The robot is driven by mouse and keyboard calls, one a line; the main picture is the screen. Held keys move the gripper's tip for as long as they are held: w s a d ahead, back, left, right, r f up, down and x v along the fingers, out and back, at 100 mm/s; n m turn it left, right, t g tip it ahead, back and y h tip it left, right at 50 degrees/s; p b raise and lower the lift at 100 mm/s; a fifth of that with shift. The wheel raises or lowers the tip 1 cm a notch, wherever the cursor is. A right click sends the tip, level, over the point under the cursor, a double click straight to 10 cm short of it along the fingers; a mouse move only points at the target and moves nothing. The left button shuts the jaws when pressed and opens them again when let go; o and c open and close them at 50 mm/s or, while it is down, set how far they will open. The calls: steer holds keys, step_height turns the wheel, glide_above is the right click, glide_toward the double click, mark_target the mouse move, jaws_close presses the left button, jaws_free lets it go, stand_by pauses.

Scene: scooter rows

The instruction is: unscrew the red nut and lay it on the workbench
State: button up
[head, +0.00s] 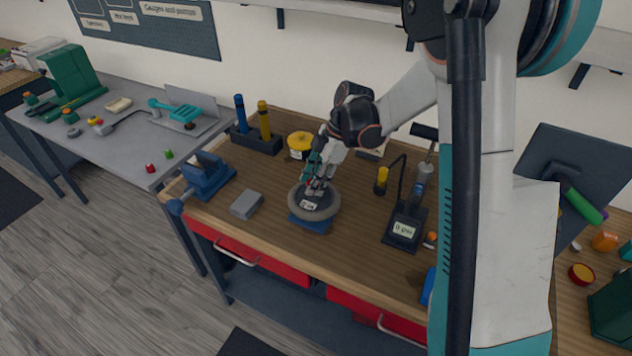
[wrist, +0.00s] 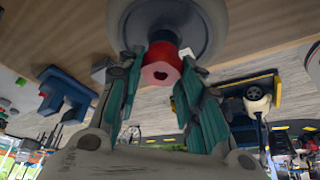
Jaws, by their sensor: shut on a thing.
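The red nut (wrist: 160,70) sits at the hub of a grey wheel (wrist: 207,12) in the wrist view, between my fingertips. My gripper (wrist: 160,75) is shut on it, a finger on each side. In the head view the wheel (head: 293,204) lies flat on a blue stand (head: 312,224) on the wooden workbench (head: 262,178). My gripper (head: 316,187) reaches down to the wheel's middle there and hides the nut. I cannot tell whether the nut is still on its thread.
A grey block (head: 246,204) and a blue vise (head: 207,178) are left of the wheel. A yellow-lidded tub (head: 300,145) stands behind it, and a gauge unit (head: 405,229) to the right. Bare wood shows between them. Small red and green pieces lie on the grey table (head: 118,140).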

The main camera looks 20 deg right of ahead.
steer(key=n, duration=0.2)
steer(key=n+g, duration=0.1)
steer(key=shift+s+a+f+n+g, duration=0.15)
steer(key=shift+s+n+g, duration=0.15)
steer(key=shift+s+n, duration=0.1)
steer(key=o, duration=1.1)
steer(key=shift+r, duration=0.2)
steer(key=v, duration=1.2)
